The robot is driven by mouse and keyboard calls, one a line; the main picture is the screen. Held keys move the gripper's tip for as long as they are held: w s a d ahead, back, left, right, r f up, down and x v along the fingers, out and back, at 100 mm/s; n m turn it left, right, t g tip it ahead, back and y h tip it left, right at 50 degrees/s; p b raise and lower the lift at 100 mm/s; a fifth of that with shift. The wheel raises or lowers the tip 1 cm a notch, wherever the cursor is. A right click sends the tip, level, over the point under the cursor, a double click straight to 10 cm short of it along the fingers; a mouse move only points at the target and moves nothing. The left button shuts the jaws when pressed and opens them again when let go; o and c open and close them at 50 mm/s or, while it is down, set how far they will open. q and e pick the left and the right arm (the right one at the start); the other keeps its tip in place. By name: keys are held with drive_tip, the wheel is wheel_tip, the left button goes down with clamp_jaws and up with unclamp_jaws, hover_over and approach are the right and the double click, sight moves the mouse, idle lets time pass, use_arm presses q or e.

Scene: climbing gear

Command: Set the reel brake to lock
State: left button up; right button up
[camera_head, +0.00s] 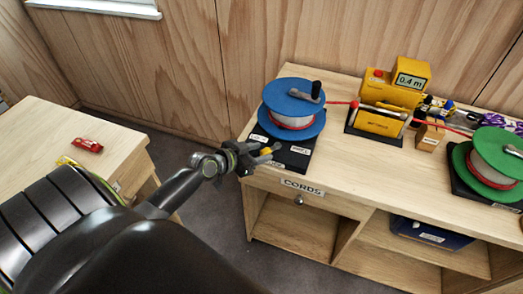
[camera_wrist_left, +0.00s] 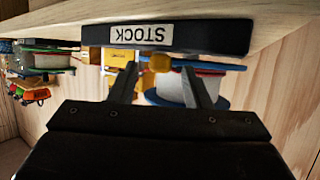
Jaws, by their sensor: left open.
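Small white labels sit on the base, too small to read surely. The brake's yellow knob (camera_head: 265,152) is at the base's front, partly hidden by my gripper. My left gripper (camera_head: 268,154) is open at the knob. In the left wrist view, which looks upside down, the yellow knob (camera_wrist_left: 160,63) lies between the spread fingertips (camera_wrist_left: 158,78), nearer the right one; contact cannot be told. My right gripper is not in view.
A red cord runs from the blue reel through a yellow meter (camera_head: 380,120) to a green reel (camera_head: 492,160). A yellow display (camera_head: 411,78) reads 0.4 m. A side table (camera_head: 60,135) with a red item (camera_head: 87,146) stands left, across a floor gap.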

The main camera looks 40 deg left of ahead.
use_arm(q)
drive_tip(key=shift+w+d+f, duration=0.2)
drive_tip(key=shift+w+f, duration=0.05)
drive_tip(key=shift+w, duration=0.3)
clamp_jaws()
drive_tip(key=shift+a+f+b, duration=0.1)
drive_tip(key=shift+b, duration=0.4)
drive_tip(key=m+h+b, duration=0.1)
drive_tip(key=b, duration=0.4)
drive_tip(key=a+m+g+h+b, duration=0.1)
drive_tip(key=b, duration=0.3)
drive_tip(key=shift+w+a+f+h+b, duration=0.1)
drive_tip(key=shift+w+h+b, duration=0.2)
drive_tip(key=shift+w+b, duration=0.05)
drive_tip(key=shift+r+m+b, duration=0.25)
drive_tip(key=shift+m+b, duration=0.15)
drive_tip(key=shift+b, duration=0.15)
unclamp_jaws()
